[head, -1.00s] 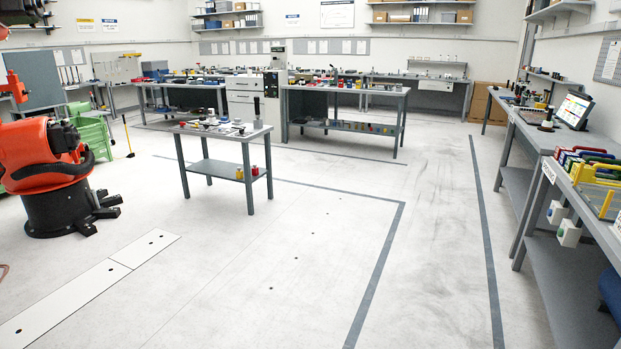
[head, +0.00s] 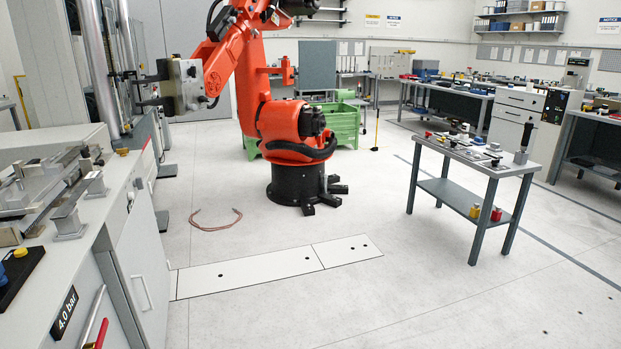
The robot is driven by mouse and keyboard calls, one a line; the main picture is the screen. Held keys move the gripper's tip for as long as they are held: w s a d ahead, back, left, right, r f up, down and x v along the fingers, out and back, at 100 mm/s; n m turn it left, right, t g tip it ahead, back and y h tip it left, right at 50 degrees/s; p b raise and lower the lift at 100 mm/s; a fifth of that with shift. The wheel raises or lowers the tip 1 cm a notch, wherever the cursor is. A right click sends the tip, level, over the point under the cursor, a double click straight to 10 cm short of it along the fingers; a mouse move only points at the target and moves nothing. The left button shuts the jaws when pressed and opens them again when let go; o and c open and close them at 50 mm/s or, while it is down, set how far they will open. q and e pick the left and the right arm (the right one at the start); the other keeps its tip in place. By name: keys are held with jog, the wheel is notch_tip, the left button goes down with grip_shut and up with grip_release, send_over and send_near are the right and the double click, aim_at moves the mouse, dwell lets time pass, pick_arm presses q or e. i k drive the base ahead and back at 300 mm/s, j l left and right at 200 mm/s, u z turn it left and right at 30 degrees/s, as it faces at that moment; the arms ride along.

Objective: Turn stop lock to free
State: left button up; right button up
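I cannot make out a stop lock in the head view. A testing machine with tall metal columns (head: 101,65) stands at the left. The grey bench (head: 128,215) in front of it carries metal fixtures (head: 58,190) and a black block with a yellow knob (head: 20,255). A "4.0 bar" label (head: 64,312) and a red-and-white handle (head: 97,332) are at the lower left. Neither of my grippers is in view.
A large orange robot arm (head: 255,95) on a black base (head: 298,184) stands beyond the bench. A cable (head: 215,221) lies on the floor near it. A small grey table (head: 455,190) with parts stands at the right.

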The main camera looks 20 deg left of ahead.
aim_at(84, 151)
jog(key=i+u, duration=0.25)
jog(key=u, duration=0.15)
jog(key=i+u, duration=0.25)
jog(key=u, duration=0.15)
jog(key=i+l+u, duration=0.1)
jog(key=i+u, duration=0.15)
jog(key=u, duration=0.2)
jog(key=i+l+u, duration=0.15)
jog(key=u, duration=0.25)
jog(key=i+l+u, duration=0.25)
jog(key=u, duration=0.15)
jog(key=i+l+u, duration=0.2)
jog(key=i+l, duration=0.35)
jog(key=l, duration=0.1)
